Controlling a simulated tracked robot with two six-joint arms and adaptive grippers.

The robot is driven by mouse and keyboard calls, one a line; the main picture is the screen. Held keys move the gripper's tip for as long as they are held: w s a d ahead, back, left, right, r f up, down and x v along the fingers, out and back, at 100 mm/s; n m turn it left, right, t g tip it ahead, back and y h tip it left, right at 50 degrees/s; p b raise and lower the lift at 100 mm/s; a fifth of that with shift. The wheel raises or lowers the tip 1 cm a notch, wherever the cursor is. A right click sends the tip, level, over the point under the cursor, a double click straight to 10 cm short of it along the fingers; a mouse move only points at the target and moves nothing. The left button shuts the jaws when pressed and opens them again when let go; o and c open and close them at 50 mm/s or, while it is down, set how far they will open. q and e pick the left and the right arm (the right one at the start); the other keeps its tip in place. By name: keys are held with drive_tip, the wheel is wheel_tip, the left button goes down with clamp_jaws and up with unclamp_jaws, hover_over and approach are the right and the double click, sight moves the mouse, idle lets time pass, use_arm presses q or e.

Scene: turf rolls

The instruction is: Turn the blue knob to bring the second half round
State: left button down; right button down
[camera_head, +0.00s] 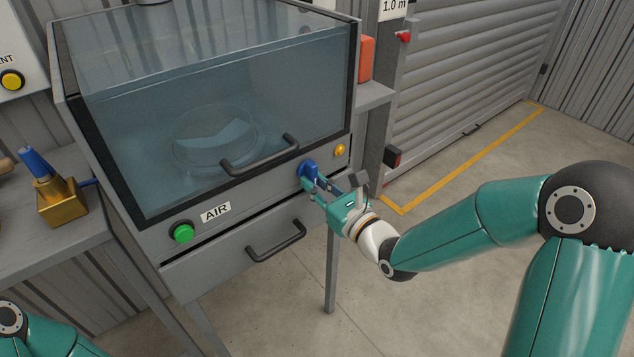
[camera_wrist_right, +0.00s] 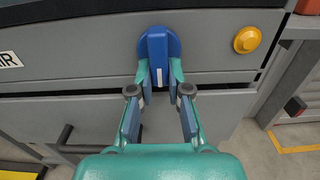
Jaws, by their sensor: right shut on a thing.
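The blue knob (camera_head: 308,169) is on the front panel of a grey cabinet, right of the AIR label. My right gripper (camera_head: 313,184) reaches it from the front and is shut on it. In the right wrist view the blue knob (camera_wrist_right: 157,52) stands between the two fingertips (camera_wrist_right: 158,78), with a white mark on its lower part. Behind the glass cover (camera_head: 290,85) a round clear dish or turntable (camera_head: 215,135) shows dimly; its halves are hard to make out. My left gripper is out of view; only part of my left arm shows at the lower left.
A green button (camera_head: 183,233) and a yellow button (camera_head: 340,150) flank the knob on the panel. A dark cover handle (camera_head: 262,157) is just above left, a drawer handle (camera_head: 277,243) below. A brass block with a blue lever (camera_head: 60,195) stands on the left bench.

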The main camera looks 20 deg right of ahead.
drive_tip(key=shift+s+f, duration=0.1)
drive_tip(key=shift+f, duration=0.3)
drive_tip(key=c, duration=1.3)
unclamp_jaws()
drive_tip(key=shift+o, duration=0.9)
drive_tip(key=shift+r, duration=0.2)
